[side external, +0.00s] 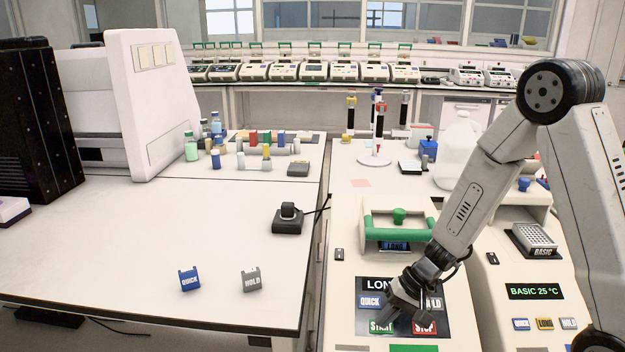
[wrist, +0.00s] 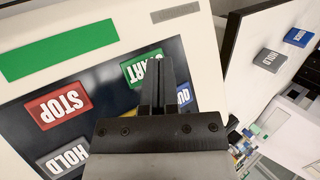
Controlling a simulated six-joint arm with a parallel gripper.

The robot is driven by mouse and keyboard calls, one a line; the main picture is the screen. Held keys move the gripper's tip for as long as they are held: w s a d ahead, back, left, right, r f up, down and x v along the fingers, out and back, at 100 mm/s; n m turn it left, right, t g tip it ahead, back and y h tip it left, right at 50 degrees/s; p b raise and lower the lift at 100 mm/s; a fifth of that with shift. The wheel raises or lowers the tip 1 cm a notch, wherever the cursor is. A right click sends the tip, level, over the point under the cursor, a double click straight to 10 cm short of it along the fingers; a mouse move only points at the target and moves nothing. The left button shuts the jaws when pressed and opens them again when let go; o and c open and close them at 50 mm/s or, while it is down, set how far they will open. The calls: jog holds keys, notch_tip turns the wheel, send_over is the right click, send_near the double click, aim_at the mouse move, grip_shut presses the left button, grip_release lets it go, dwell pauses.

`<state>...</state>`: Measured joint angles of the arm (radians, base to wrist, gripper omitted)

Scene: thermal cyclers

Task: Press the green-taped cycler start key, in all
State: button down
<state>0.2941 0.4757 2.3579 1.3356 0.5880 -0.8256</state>
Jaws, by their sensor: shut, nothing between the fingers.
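The green-taped cycler (side external: 345,300) stands at lower centre, with a green handle (side external: 398,218) on its lid. A green tape strip (side external: 413,348) is at its front edge; it also shows in the wrist view (wrist: 60,45). Its dark panel bears a green START key (side external: 380,327), a red STOP key (side external: 424,328), and QUICK and HOLD keys. My gripper (side external: 388,316) is shut and empty, low over the panel at the START key. In the wrist view the fingertips (wrist: 165,62) overlap the right side of START (wrist: 139,70). I cannot tell whether they touch it.
A second cycler with a BASIC 25 °C display (side external: 534,291) stands to the right. Loose blue QUICK (side external: 189,279) and grey HOLD (side external: 251,280) caps lie on the left bench. The STOP key (wrist: 58,105) is close beside START. A white jug (side external: 459,150) stands behind.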

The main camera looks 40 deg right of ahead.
aim_at(384, 344)
jog(key=shift+w+d+f, duration=0.2)
jog(key=shift+w+f, duration=0.05)
jog(key=shift+f, duration=0.4)
dwell(0.9)
jog(key=shift+r, duration=0.1)
jog(key=shift+s+a+r, duration=0.2)
jog(key=shift+s+r, duration=0.05)
jog(key=shift+r, duration=0.35)
dwell(0.5)
jog(key=shift+s+a+r, duration=0.25)
jog(key=shift+r, duration=0.5)
jog(key=shift+s+a+r, duration=0.25)
jog(key=shift+r, duration=0.5)
jog(key=shift+s+a+r, duration=0.25)
jog(key=shift+r, duration=0.5)
jog(key=s+n+h, duration=0.1)
jog(key=n+h, duration=0.1)
jog(key=s+r+n+h, duration=0.1)
jog(key=n+h, duration=0.1)
jog(key=n, duration=0.1)
jog(key=s+d+r+n+h, duration=0.1)
jog(key=s+n, duration=0.1)
jog(key=n, duration=0.1)
jog(key=shift+d+r+g+h, duration=0.1)
jog(key=shift+r+g+h, duration=0.15)
jog(key=shift+g+h, duration=0.15)
